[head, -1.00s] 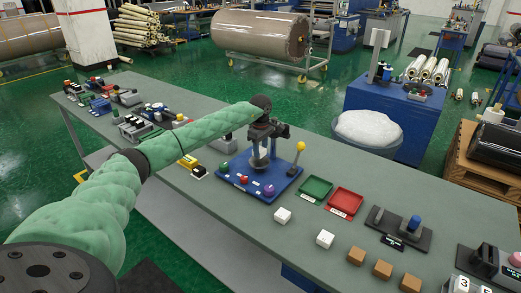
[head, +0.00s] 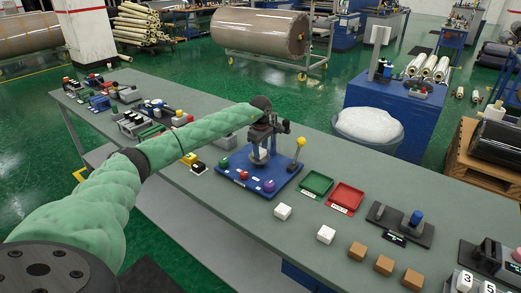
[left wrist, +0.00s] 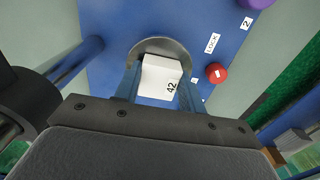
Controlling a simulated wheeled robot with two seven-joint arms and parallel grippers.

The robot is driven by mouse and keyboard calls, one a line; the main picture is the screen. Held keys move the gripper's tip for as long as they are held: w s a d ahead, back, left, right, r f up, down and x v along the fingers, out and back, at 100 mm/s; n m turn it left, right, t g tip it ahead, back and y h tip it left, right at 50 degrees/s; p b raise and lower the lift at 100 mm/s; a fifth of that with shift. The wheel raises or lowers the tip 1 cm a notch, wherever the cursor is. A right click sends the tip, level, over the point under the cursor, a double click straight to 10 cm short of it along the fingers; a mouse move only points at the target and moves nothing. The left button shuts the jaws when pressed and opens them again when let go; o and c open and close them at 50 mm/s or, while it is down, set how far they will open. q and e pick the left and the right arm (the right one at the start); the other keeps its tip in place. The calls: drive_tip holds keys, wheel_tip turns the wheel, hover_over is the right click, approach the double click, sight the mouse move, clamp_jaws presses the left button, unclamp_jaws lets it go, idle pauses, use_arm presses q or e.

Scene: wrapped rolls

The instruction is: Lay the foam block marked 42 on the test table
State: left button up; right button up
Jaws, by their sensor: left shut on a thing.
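The white foam block marked 42 (left wrist: 160,76) is between the fingers of my left gripper (left wrist: 160,88) in the left wrist view. My left gripper (head: 268,128) is shut on it, over the blue fixture (head: 232,178) in the head view. A round grey metal plate (left wrist: 148,46) shows around the block's far edge in the left wrist view; it also shows in the head view (head: 258,160). I cannot tell whether the block touches the plate. In the head view the block is not clearly visible. My right gripper is not in view.
A yellow-knobbed lever (head: 299,150) stands at the fixture's right. A green tray (head: 315,184) and a red tray (head: 346,197) lie beyond it. White blocks (head: 283,212) and brown blocks (head: 358,250) sit along the near edge. A red button (left wrist: 216,73) is near the gripper.

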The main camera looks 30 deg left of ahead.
use_arm(q)
drive_tip(key=o, duration=1)
drive_tip(key=shift+o, duration=0.2)
wheel_tip(320, 180, up, 6)
drive_tip(key=b, duration=0.2)
drive_tip(key=shift+r+b, duration=0.15)
drive_tip(key=shift+b, duration=0.25)
drive_tip(key=shift+r, duration=0.75)
